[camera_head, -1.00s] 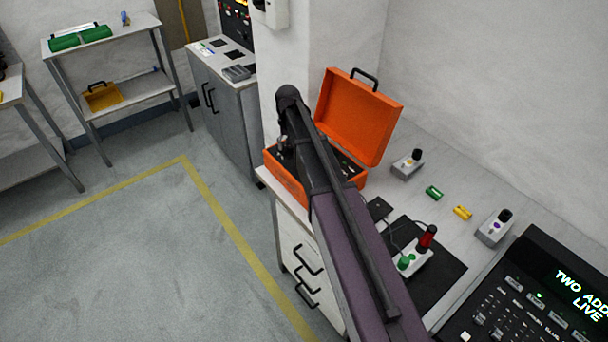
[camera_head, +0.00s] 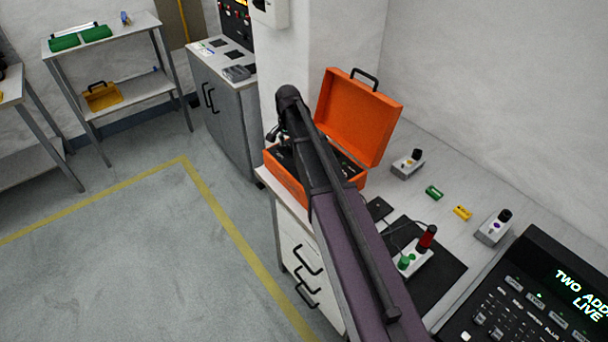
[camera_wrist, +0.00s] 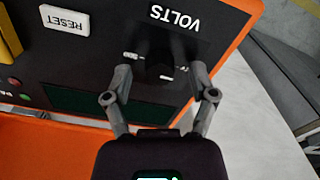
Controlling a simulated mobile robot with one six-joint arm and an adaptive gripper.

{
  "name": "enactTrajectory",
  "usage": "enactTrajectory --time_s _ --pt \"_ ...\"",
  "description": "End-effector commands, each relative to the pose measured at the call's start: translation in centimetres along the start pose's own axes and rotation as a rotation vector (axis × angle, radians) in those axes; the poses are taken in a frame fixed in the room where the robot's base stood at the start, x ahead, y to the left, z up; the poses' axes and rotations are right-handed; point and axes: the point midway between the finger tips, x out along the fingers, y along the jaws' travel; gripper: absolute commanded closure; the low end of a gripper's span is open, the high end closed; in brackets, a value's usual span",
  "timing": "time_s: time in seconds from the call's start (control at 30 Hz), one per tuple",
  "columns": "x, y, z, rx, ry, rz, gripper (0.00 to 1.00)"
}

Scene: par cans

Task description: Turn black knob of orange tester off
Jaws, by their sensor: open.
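The orange tester (camera_head: 360,118) stands on the bench with its lid open, and my arm covers part of its panel in the head view. In the wrist view its dark panel (camera_wrist: 95,60) carries a VOLTS label (camera_wrist: 174,18) and a RESET label (camera_wrist: 65,20). The black knob (camera_wrist: 160,66) sits below the VOLTS label, dark against the panel, with small white marks around it. Its exact pointing is hard to tell. My gripper (camera_wrist: 160,74) is open over the panel, one finger on each side of the knob. I cannot tell whether either finger touches it.
Small grey boxes with black knobs (camera_head: 408,164) (camera_head: 494,227), a green (camera_head: 433,192) and a yellow piece (camera_head: 463,212) lie to the right. A socket strip with a red plug (camera_head: 427,237) and a console (camera_head: 545,295) are nearer. The tester's raised lid stands behind my arm.

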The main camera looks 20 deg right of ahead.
Motion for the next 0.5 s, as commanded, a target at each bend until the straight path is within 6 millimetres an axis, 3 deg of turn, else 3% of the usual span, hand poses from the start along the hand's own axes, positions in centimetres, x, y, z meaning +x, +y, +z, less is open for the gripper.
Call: enactTrajectory --time_s 0.5 --pt "-0.01 -0.01 0.00 0.343 0.000 0.000 0.26"
